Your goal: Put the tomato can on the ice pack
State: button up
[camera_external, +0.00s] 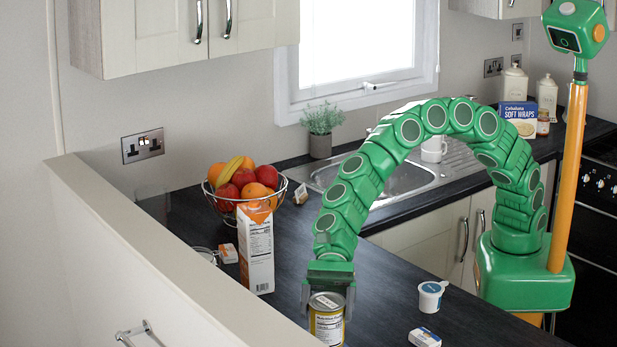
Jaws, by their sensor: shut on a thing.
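The can (327,328), silver-topped with a yellow label, stands upright near the front edge of the dark worktop. My gripper (328,306) points down over it, with a finger on each side, shut on the can. The frame's bottom edge cuts off the can's base, so I cannot tell whether it touches the worktop. A small white and blue packet (424,338) lies to the right of the can, apart from it. I cannot tell whether this is the ice pack; no other thing shows clearly as one.
A white and blue tub (431,297) stands right of the can. A carton (256,250) and a wire fruit bowl (244,196) stand to the left. A sink (398,183) is behind my arm. A low wall (160,250) borders the left. Dark worktop between can and tub is clear.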

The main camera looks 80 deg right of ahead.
jog(key=shift+f, duration=0.15)
jog(key=shift+f, duration=0.15)
jog(key=o, duration=1.3)
jog(key=shift+c, duration=0.2)
jog(key=shift+d, duration=0.1)
jog(key=v, duration=1.2)
